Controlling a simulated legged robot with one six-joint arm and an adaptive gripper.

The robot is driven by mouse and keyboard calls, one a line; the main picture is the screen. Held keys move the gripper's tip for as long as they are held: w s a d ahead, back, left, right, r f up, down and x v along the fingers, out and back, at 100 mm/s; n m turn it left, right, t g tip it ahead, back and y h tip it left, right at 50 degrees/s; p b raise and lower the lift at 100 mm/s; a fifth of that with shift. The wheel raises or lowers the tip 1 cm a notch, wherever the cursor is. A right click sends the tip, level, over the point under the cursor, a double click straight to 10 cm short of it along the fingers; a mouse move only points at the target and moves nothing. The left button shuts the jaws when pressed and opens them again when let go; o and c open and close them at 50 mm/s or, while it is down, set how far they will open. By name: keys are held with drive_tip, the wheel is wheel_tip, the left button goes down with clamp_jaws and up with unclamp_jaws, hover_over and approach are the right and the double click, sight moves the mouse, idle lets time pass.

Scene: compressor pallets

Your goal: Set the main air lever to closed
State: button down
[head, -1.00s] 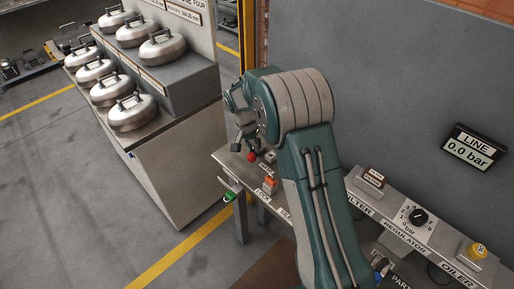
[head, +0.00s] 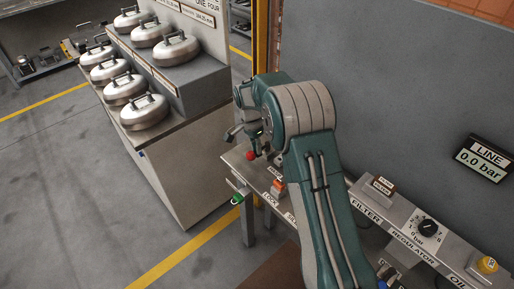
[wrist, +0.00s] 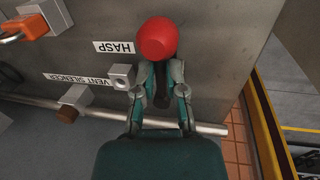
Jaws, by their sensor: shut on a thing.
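The main air lever shows as a red ball knob (wrist: 157,39) on a dark stem in the wrist view. My gripper (wrist: 160,84) is shut on the lever just below the knob, with a finger on either side of the stem. In the head view the red knob (head: 250,155) is at the left end of the grey panel, beside my gripper. My arm hides part of the panel there. The lever's pivot and any position marks are hidden.
A block by the HASP label (wrist: 122,76) is close to my gripper. The regulator dial (head: 428,228) is at right. The LINE display (head: 483,158) reads 0.0 bar.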

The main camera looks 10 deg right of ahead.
drive_tip(key=shift+a+f, duration=0.1)
drive_tip(key=c, duration=0.7)
unclamp_jaws()
drive_tip(key=shift+a, duration=0.1)
wheel_tip(320, 180, up, 12)
drive_tip(key=w+a, duration=0.1)
drive_tip(key=w, duration=0.1)
drive_tip(key=shift+a+f, duration=0.15)
drive_tip(key=shift+a, duration=0.1)
drive_tip(key=shift+w, duration=0.1)
